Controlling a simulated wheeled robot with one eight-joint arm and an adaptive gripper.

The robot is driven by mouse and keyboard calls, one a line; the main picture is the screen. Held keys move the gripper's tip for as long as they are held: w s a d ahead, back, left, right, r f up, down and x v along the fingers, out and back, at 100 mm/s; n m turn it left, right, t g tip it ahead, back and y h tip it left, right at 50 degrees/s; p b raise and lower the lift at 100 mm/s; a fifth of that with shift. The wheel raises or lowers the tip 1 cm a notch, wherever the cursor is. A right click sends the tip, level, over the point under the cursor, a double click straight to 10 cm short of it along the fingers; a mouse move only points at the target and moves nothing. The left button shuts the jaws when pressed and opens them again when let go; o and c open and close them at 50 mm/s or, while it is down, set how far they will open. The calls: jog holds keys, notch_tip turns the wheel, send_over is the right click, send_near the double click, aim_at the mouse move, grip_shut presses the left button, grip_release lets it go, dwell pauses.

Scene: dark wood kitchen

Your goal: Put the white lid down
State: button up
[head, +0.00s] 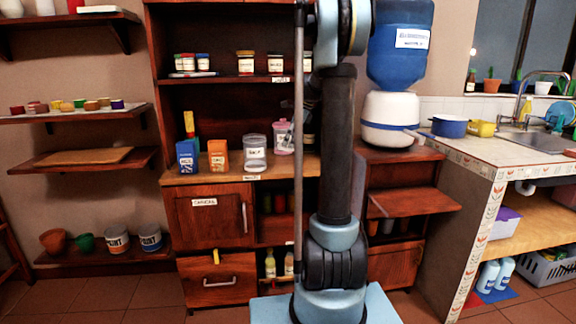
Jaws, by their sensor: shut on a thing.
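I cannot make out a white lid in the head view. My arm rises through the middle of the picture and bends over at the top edge. My gripper is not clearly seen; a dark part shows behind the arm near the upper shelf, but I cannot tell what it is. A clear jar with a label (255,153) stands on the cabinet counter (230,176). A pink jar (283,138) stands to its right, partly behind my column.
A blue box (186,157) and an orange box (218,155) stand on the counter's left. A water dispenser (391,110) stands right of my arm. A sink counter (480,148) with a blue pot (449,126) is at the right. Wall shelves (85,160) hang at the left.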

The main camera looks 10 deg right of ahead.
aim_at(286, 166)
notch_tip(286, 166, down, 9)
jog(key=shift+a+r, duration=0.1)
jog(key=o, duration=0.7)
jog(key=shift+o, duration=0.2)
